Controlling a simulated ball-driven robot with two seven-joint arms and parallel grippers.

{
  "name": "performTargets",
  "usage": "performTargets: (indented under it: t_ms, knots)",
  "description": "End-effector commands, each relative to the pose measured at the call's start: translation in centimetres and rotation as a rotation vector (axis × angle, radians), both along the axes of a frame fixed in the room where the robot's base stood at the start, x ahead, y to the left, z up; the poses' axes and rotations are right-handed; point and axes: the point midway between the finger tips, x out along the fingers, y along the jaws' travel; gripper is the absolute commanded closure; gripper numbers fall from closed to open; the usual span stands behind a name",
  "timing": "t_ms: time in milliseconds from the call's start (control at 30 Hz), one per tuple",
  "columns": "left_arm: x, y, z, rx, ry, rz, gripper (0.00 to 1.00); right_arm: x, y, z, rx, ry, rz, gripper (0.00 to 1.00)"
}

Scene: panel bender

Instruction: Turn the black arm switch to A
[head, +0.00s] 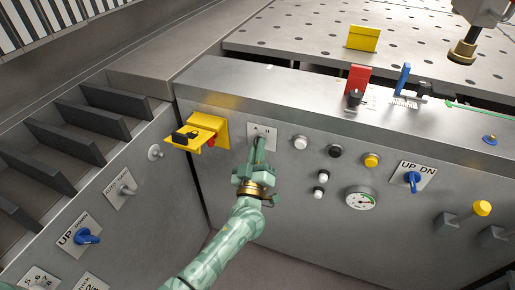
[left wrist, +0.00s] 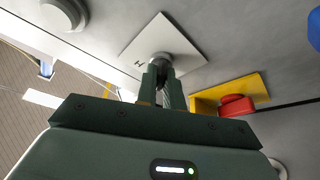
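The black arm switch (left wrist: 161,62) sits on a pale plate (head: 262,131) on the front panel, marked A on the left and H on the right in the head view. My left gripper (head: 259,150) is at this switch, its fingers pointing into the panel. In the left wrist view the two green fingers (left wrist: 161,84) stand close on either side of the dark switch and appear shut on it. The fingers hide most of the switch, so its pointing direction cannot be read. The H shows at the plate's edge in the wrist view. My right gripper is not in view.
A yellow bracket (head: 220,125) with a red button (left wrist: 236,105) juts out just left of the switch in the head view.

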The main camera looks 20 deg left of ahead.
Motion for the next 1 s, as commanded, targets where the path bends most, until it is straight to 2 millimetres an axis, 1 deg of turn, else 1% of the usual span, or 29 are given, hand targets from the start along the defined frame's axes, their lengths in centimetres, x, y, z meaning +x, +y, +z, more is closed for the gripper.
performTargets:
  t_ms: [33, 67, 100, 367, 467, 567, 900, 1000]
  knots:
    - [-0.1, 0.0, -0.2, -0.003, 0.003, -0.001, 0.8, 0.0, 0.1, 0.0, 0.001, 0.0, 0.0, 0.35]
    - [-0.1, 0.0, -0.2, -0.003, 0.003, -0.001, 0.71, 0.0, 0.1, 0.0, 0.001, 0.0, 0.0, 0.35]
    - [-0.1, 0.0, -0.2, -0.002, 0.003, -0.001, 0.69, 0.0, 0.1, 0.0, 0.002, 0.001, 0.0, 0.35]
    - [-0.1, 0.0, -0.1, 0.0, 0.001, 0.0, 0.69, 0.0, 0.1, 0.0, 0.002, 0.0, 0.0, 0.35]
    - [-0.8, -0.1, -0.3, 0.0, 0.003, -0.001, 0.69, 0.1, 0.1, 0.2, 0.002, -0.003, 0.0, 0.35]
    - [-2.3, -0.4, -0.7, 0.0, 0.003, -0.001, 0.69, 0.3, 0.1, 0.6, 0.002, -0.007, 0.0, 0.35]
    - [-10.8, -1.9, -3.8, -0.001, 0.005, -0.001, 0.69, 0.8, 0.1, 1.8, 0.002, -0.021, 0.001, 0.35]
    - [-12.7, -2.2, -4.5, -0.002, 0.004, -0.001, 0.69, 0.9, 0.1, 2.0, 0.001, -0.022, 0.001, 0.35]
